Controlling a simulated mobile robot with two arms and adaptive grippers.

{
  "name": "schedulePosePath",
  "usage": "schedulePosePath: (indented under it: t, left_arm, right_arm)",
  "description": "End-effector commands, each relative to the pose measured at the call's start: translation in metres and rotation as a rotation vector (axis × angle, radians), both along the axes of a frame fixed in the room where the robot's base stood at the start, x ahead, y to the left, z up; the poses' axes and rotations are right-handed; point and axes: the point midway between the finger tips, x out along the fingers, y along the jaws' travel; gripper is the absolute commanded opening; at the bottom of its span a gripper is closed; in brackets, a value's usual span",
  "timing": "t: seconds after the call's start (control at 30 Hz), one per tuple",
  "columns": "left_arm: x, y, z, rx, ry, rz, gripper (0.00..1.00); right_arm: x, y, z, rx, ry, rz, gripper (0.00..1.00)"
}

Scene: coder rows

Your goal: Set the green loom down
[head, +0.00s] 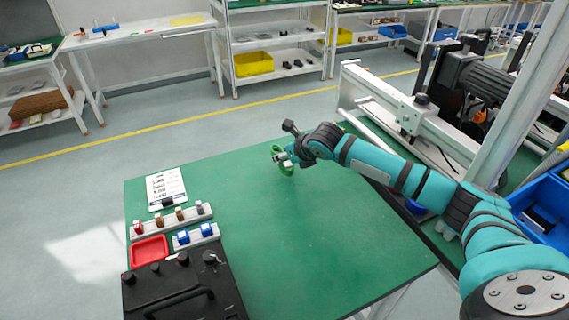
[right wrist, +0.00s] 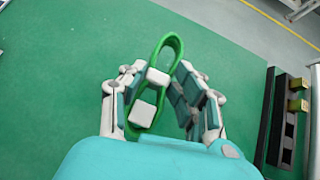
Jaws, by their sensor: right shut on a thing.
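The green loom is a narrow green loop with white blocks on it. In the head view the green loom (head: 276,151) is at my right gripper (head: 287,160), over the far part of the green table (head: 290,230). In the right wrist view the green loom (right wrist: 179,44) stands between the fingers of my right gripper (right wrist: 160,98), which is shut on it. Its loop sticks out beyond the fingertips, with green tabletop behind it. I cannot tell how high it is above the table. My left gripper is not in view.
On the table's left are a printed sheet (head: 168,183), two white racks with small coloured pieces (head: 172,220), a red tray (head: 150,251) and a black case (head: 185,292). The table's middle is clear. A metal frame (head: 385,100) and blue bins (head: 545,205) stand at right.

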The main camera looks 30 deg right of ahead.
Motion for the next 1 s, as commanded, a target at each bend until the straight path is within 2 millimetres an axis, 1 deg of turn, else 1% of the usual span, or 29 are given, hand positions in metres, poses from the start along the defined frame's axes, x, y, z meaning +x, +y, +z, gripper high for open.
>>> schedulePosePath:
  t: [0.07,0.2,0.3,0.63,0.67,0.7,0.83,0.87,1.0]
  left_arm:
    - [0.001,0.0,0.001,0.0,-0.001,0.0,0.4]
    - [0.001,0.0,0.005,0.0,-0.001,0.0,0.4]
    - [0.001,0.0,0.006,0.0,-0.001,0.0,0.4]
    - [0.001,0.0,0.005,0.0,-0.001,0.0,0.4]
    - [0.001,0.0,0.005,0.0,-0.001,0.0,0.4]
    - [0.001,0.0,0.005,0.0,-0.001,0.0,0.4]
    - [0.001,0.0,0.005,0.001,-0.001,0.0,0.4]
    - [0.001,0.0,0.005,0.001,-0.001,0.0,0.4]
    - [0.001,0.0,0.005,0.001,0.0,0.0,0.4]
  right_arm:
    - [0.0,0.0,-0.006,0.0,0.003,0.0,0.0]
    - [-0.001,0.001,-0.026,0.001,0.006,0.0,0.0]
    - [-0.001,0.0,-0.035,0.0,0.002,0.0,0.0]
    - [-0.001,0.0,-0.038,-0.002,0.002,0.0,0.0]
    - [-0.001,0.0,-0.038,-0.002,0.002,0.0,0.33]
    - [-0.001,0.0,-0.038,-0.002,0.002,0.0,0.39]
    - [-0.001,0.0,-0.038,-0.002,0.003,0.0,0.56]
    - [-0.001,0.0,-0.038,-0.002,0.003,0.0,0.57]
    - [-0.001,0.0,-0.038,-0.002,0.003,0.0,0.57]
